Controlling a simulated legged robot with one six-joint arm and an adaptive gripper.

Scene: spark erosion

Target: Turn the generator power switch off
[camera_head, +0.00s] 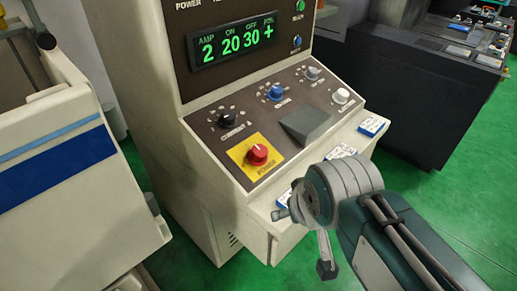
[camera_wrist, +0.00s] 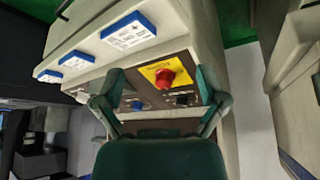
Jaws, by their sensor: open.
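The generator power switch is a red rotary knob (camera_head: 257,154) on a yellow plate (camera_head: 240,165), at the lower left of the generator's sloped brown panel (camera_head: 215,122). A small pale mark shows on the knob. In the wrist view the red knob (camera_wrist: 164,78) appears between the two fingers of my gripper (camera_wrist: 160,88), which is open and empty. In the head view my arm's end is to the right of the knob and lower, apart from it.
The panel also has a black knob (camera_head: 228,119), a blue knob (camera_head: 274,91), a grey knob (camera_head: 312,73) and a white knob (camera_head: 342,95). Blue-and-white boxes (camera_head: 372,126) lie on the ledge below. A white machine (camera_head: 60,165) stands at left, a dark cabinet (camera_head: 415,85) at right.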

